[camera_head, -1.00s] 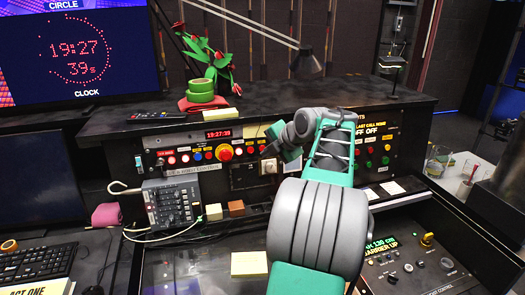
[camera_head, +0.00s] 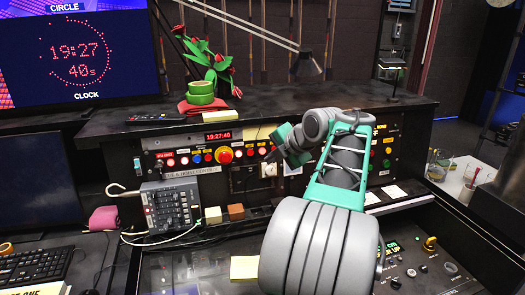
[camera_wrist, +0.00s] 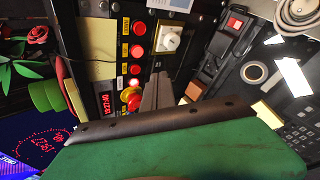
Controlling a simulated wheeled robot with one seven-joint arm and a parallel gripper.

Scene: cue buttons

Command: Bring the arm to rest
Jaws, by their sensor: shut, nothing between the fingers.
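My arm, grey with green parts, reaches up from the bottom centre of the head view. My gripper (camera_head: 282,142) is in front of the button panel (camera_head: 186,171), right of the red emergency-style knob (camera_head: 225,155). In the wrist view, the gripper's grey fingers (camera_wrist: 158,92) are together and empty. They are seen against the panel, close in the picture to the red knob (camera_wrist: 132,99) and the red buttons (camera_wrist: 137,50). Whether they touch the panel cannot be told. My arm hides part of the panel's right side and part of the lower right console.
A switch box (camera_head: 168,207) with cables stands left of the arm. A small cream block (camera_head: 213,215) and a brown block (camera_head: 236,212) lie beside it. A lower console (camera_head: 415,265) is at the right.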

